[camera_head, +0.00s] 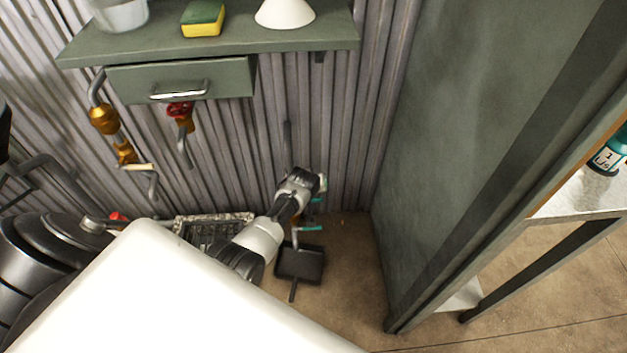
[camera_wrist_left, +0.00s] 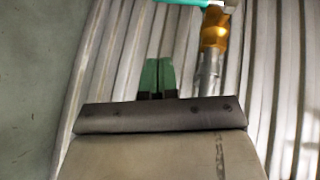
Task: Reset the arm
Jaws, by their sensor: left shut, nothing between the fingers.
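My left arm reaches out past my white body in the head view. Its gripper (camera_head: 319,184) is in front of the corrugated wall, above a dark dustpan (camera_head: 300,263) on the floor. In the left wrist view its two green-tipped fingers (camera_wrist_left: 158,76) are together with nothing between them. My right gripper is in neither view.
A green shelf (camera_head: 220,42) with a drawer holds a sponge (camera_head: 203,18) and a white cone-like object (camera_head: 285,12). Orange-fitted pipes (camera_head: 104,120) run below it. A tall green panel (camera_head: 450,130) stands at right. A pipe (camera_wrist_left: 213,50) is near the fingers.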

